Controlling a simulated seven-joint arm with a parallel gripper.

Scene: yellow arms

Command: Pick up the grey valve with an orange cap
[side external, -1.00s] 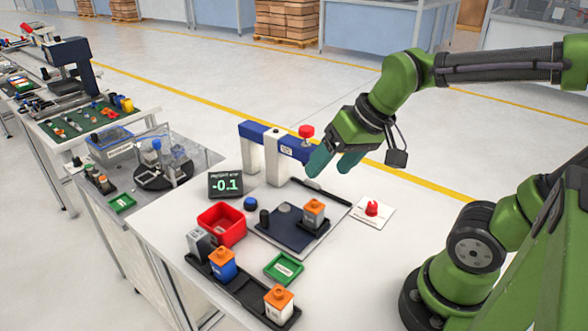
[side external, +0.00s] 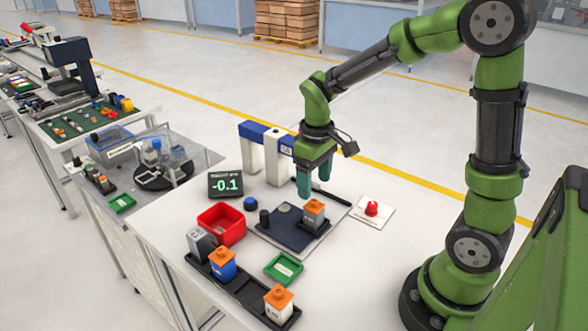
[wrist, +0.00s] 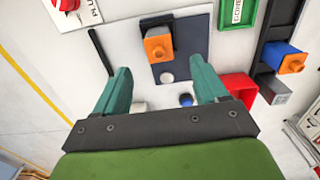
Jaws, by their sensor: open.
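The grey valve with an orange cap (side external: 314,216) stands upright in a small black holder at the right end of the dark blue plate (side external: 275,229). In the wrist view the valve (wrist: 157,46) shows ahead of the fingers, near the top middle. My gripper (side external: 315,182) points down with its teal fingers apart, above and close to the valve in the side view. In the wrist view the open gripper (wrist: 160,85) has nothing between its fingertips. The fingers are clear of the valve in the wrist view.
A black rack (side external: 241,288) at the front holds a blue valve (side external: 222,265), a white valve (side external: 279,304) and a grey block (side external: 200,244). A red bin (side external: 221,225), green tray (side external: 284,268), display (side external: 226,184) and red button (side external: 372,208) surround the plate. A blue-white frame (side external: 275,160) stands behind.

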